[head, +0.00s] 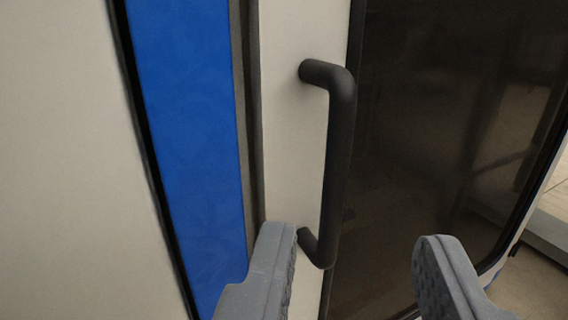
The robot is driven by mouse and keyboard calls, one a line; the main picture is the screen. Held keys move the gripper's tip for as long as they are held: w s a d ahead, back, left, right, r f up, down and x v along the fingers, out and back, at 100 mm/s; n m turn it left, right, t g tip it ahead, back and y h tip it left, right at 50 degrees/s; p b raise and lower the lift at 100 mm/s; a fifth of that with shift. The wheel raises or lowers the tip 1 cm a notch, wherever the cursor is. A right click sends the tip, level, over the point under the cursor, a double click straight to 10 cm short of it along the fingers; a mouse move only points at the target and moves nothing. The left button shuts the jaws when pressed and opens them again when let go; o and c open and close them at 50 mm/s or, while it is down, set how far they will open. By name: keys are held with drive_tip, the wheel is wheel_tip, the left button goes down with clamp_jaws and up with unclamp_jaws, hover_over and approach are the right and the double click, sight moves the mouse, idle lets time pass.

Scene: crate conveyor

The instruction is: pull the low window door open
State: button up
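The low window door shows in the head view as a pale frame strip (290,140) beside a dark window pane (440,130). A black bar handle (340,150) is fixed upright to the pale strip, bent in at its top and bottom ends. My gripper (352,262) is open, with its two grey fingers apart at the bottom of the view. The left finger overlaps the strip near the handle's lower end, and the right finger lies over the pane. The handle's lower end appears between the fingers in the picture. I cannot tell whether either finger touches it.
A blue vertical panel (190,130) and a pale wall panel (70,170) are on the left. A narrow dark seam (246,110) separates the blue panel from the door. Beyond the window's right edge, pale floor (540,285) shows at lower right.

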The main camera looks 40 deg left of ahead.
sight(341, 138)
drive_tip(key=b+x, duration=0.3)
drive_tip(key=x, duration=1)
drive_tip(key=shift+a, duration=0.1)
drive_tip(key=shift+w+a, duration=0.1)
drive_tip(key=shift+w, duration=0.1)
